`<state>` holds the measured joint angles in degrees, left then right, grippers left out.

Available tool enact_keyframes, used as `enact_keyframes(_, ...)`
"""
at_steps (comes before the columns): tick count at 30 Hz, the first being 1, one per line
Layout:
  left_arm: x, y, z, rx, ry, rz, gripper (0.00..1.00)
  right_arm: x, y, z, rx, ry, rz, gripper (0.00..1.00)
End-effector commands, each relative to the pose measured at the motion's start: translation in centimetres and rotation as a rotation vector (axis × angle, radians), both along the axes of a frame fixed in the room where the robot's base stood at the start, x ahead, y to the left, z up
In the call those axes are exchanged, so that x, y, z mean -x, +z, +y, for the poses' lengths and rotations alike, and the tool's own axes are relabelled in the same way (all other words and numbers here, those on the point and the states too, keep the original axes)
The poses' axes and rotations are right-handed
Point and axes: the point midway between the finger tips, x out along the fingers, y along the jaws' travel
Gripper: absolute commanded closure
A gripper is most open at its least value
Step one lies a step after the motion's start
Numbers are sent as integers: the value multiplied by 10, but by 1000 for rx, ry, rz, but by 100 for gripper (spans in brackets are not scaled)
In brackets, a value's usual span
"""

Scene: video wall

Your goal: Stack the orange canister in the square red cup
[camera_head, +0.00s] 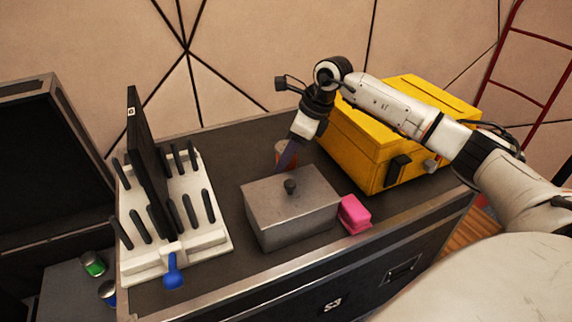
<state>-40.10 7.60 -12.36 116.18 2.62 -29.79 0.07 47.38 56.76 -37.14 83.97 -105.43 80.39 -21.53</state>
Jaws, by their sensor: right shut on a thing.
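My right gripper (288,156) reaches down behind the grey metal box, with its jaws shut on a small orange-red object (281,147). This looks like the orange canister; its lower part is hidden behind the box and the gripper covers part of it. I cannot make out the square red cup as a separate thing, nor tell whether the canister is in or above it. My left gripper is out of view.
The grey lidded box (290,215) with a black knob stands in front of the gripper. A yellow case (385,140) is right, a pink block (354,214) front right. A white rack (190,236) with black pegs and a blue-handled tool (173,272) are left.

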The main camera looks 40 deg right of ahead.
Motion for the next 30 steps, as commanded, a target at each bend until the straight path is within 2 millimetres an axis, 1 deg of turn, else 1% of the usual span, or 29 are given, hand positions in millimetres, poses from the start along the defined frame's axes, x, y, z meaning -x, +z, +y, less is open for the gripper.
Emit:
enact_keyframes(1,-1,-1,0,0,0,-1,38,1,-9,0,0,1,4,88)
enact_keyframes(3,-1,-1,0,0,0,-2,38,1,-20,0,0,1,4,88)
enact_keyframes(5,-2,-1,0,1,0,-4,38,1,-26,0,0,0,2,88)
enact_keyframes(12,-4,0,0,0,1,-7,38,0,-27,0,0,1,0,88)
enact_keyframes(16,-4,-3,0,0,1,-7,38,0,-31,0,1,1,1,88)
enact_keyframes(17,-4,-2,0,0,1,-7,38,0,-31,0,1,1,1,54)
enact_keyframes(18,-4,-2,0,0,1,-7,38,0,-30,0,1,1,1,50)
enact_keyframes(26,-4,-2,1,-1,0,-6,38,0,-30,0,1,1,2,50)
enact_keyframes(30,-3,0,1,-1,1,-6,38,2,-21,-2,2,1,0,50)
